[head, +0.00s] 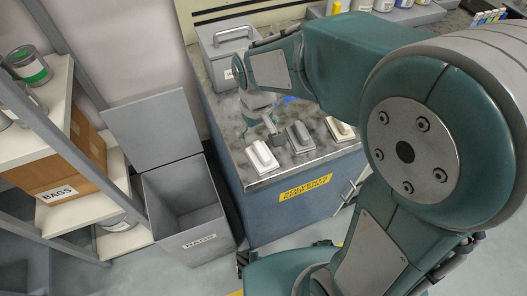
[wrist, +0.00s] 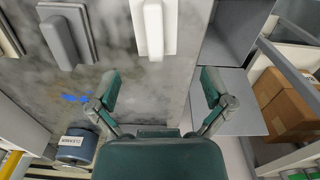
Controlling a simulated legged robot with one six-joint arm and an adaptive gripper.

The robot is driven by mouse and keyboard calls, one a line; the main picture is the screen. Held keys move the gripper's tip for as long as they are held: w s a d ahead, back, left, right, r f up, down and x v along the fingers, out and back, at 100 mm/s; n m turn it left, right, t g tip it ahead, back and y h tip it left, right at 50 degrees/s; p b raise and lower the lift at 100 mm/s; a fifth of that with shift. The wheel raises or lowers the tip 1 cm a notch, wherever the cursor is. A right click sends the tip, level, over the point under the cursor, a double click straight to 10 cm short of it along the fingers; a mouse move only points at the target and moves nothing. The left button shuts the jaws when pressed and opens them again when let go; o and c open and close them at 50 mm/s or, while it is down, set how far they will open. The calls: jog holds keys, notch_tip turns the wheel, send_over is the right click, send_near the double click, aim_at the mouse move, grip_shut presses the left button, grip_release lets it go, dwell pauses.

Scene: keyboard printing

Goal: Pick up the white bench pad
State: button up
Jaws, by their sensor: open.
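The white bench pad (head: 262,158), a flat base with a raised handle block, lies at the front left corner of the bench top. It also shows at the top middle of the wrist view (wrist: 170,42), cut off by the frame edge. My gripper (wrist: 160,82) is open and empty, its fingers apart, with the pad just beyond the fingertips and roughly centred between them. In the head view my gripper (head: 258,122) hangs over the bench behind the white pad, partly hidden by my arm.
A grey pad (head: 299,138) and a cream pad (head: 338,129) lie to the right on the bench. A grey metal box (head: 218,42) stands behind. An open-lidded grey bin (head: 205,238) stands left of the bench, beside a shelf with cardboard boxes (head: 85,140).

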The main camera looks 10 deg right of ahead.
aim_at(262, 149)
notch_tip(262, 149, down, 3)
jog(key=shift+a+r, duration=0.15)
jog(key=shift+d+f, duration=0.25)
jog(key=shift+f, duration=0.05)
jog(key=f, duration=0.2)
jog(key=d+f, duration=0.1)
jog(key=f, duration=0.1)
jog(key=shift+f, duration=0.15)
jog(key=shift+a+f, duration=0.15)
jog(key=shift+f, duration=0.15)
jog(key=shift+a+f, duration=0.15)
jog(key=shift+a, duration=0.25)
jog(key=shift+d, duration=0.3)
jog(key=c, duration=1)
jog(key=shift+o, duration=0.2)
jog(key=shift+d, duration=0.15)
